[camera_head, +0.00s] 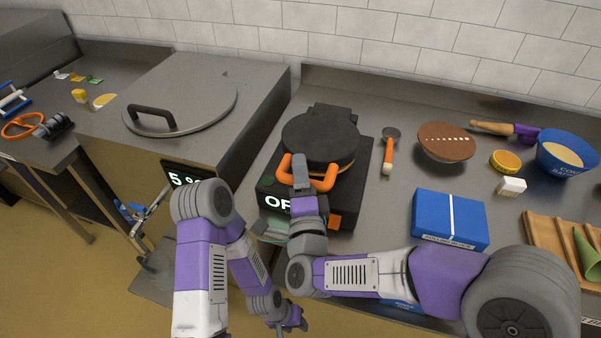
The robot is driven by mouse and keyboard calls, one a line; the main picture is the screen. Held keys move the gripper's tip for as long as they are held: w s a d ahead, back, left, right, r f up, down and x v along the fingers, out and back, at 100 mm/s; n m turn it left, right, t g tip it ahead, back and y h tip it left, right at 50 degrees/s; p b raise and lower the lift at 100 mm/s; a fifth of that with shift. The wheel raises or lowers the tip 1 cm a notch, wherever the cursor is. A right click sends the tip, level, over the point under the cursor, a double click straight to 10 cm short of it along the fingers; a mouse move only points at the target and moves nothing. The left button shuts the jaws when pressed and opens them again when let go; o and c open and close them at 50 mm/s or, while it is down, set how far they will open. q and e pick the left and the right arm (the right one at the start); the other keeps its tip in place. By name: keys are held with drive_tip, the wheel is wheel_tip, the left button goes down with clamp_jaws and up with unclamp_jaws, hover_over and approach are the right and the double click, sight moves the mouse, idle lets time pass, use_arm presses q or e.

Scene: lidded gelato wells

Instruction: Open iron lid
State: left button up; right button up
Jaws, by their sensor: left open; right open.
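The iron stands on the steel counter, with a round black lid (320,138) lying down over its body (348,200). An orange loop handle (326,182) sticks out at the lid's front. A display on the body's front shows "OF", partly covered by my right arm. My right gripper (300,172) is open at the left part of the handle, with its fingers over or around the bar; I cannot tell whether they touch it. My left gripper (297,322) is open, low at the bottom of the view in front of the counter, away from the iron.
A steel unit with a round lid (190,100) stands left of the iron. To the right are an orange-handled tool (388,155), a brown-topped bowl (446,142), a blue box (449,217) and a blue bowl (565,152). A tiled wall rises behind.

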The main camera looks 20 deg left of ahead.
drive_tip(key=shift+c, duration=0.2)
clamp_jaws()
